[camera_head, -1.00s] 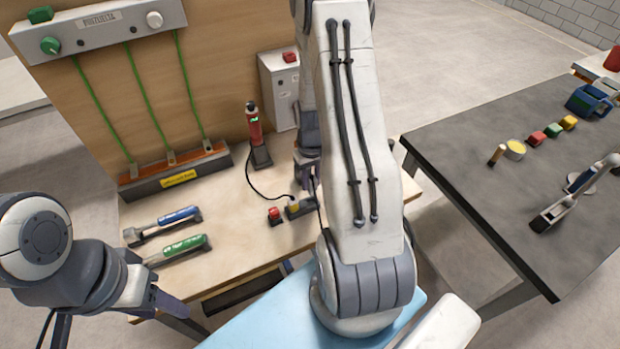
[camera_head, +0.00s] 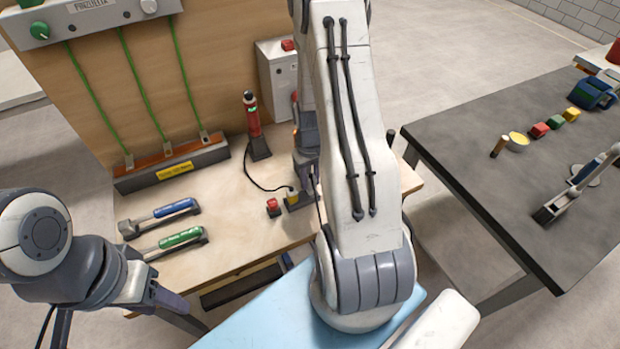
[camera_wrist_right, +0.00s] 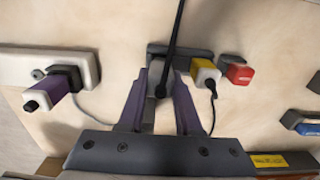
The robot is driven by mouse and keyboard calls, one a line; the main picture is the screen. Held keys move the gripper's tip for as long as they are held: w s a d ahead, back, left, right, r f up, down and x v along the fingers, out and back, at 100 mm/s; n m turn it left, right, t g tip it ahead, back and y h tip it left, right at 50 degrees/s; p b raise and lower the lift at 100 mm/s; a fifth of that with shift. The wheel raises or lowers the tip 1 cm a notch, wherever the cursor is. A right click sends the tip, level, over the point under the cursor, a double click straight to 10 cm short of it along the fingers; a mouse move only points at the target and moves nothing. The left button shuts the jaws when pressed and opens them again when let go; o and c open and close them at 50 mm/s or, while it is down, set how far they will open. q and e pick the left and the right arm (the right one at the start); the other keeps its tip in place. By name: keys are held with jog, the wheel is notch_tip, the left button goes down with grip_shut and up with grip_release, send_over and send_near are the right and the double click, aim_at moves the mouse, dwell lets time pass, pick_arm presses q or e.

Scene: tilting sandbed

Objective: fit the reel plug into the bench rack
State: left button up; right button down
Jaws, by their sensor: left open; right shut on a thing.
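The reel plug (camera_wrist_right: 160,86) is a pale grey piece with a thick black cable rising from it in the right wrist view. My right gripper (camera_wrist_right: 158,95) is shut on it between two purple fingers. The bench rack (camera_wrist_right: 183,53) is a dark grey block right beside the plug; it also shows in the head view (camera_head: 299,204). A yellow-and-white plug (camera_wrist_right: 204,70) sits in its other part. The plug overlaps the rack in this view, and I cannot tell if it is seated. My left gripper (camera_head: 118,318) is open and empty, low at the left, away from the rack.
A red block (camera_wrist_right: 237,70) stands beside the rack. A white power strip (camera_wrist_right: 25,68) holds a dark and purple plug. Blue-handled (camera_head: 175,207) and green-handled (camera_head: 182,237) tools lie left on the bench. A red device (camera_head: 252,122) stands behind. Bench wood around the rack's front is clear.

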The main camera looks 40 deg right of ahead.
jog(key=shift+f+b, duration=0.95)
jog(key=shift+f, duration=0.35)
dwell(0.5)
jog(key=shift+c, duration=0.2)
grip_release()
jog(key=shift+r, duration=0.1)
jog(key=shift+r+p, duration=3.4)
jog(key=shift+r, duration=0.6)
